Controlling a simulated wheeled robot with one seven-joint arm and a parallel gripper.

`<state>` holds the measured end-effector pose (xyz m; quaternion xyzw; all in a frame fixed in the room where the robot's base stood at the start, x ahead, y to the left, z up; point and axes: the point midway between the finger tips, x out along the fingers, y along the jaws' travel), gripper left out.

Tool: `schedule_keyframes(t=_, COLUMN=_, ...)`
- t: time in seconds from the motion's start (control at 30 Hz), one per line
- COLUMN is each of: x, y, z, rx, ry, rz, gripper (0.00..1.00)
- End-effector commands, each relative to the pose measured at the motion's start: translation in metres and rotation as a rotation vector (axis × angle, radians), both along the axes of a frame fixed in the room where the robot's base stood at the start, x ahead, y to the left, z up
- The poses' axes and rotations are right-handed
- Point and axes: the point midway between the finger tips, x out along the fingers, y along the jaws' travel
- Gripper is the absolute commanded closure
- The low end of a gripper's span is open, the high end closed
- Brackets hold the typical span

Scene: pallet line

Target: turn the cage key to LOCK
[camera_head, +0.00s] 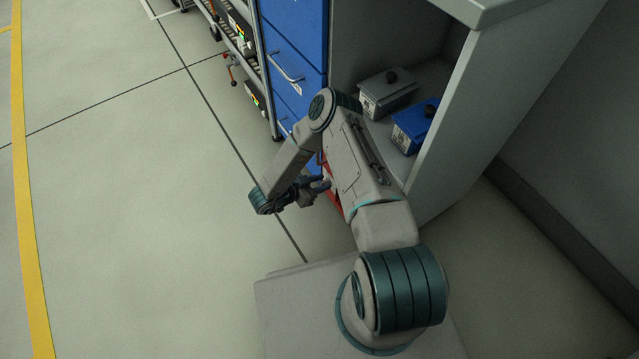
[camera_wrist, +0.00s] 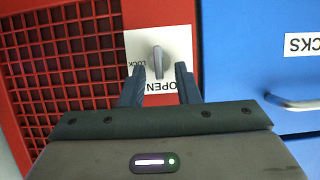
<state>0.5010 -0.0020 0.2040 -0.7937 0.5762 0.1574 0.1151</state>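The cage key (camera_wrist: 157,60) is a small grey bar on a white plate (camera_wrist: 176,38) on the red cage (camera_wrist: 60,22) in the wrist view. The key stands upright in that picture, its lower end toward the word OPEN; LOCK is printed to its left. My gripper (camera_wrist: 159,73) is open, one finger on each side of the key's lower end, with a gap visible on both sides. The fingers partly cover the plate's lower part. In the head view my gripper (camera_head: 318,190) is low by a sliver of the red cage (camera_head: 333,203); my arm hides the key there.
A blue drawer front (camera_wrist: 262,85) with a handle lies right of the cage in the wrist view. In the head view, blue drawers (camera_head: 292,40) and an open shelf with a grey box (camera_head: 388,95) and a blue box (camera_head: 410,130) stand behind my arm. Floor at left is clear.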

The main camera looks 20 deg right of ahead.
Motion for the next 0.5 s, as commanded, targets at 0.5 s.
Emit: schedule_keyframes(t=0.5, x=-0.0002, y=0.0003, z=0.0011, rx=0.003, ry=-0.012, rz=0.001, gripper=1.0)
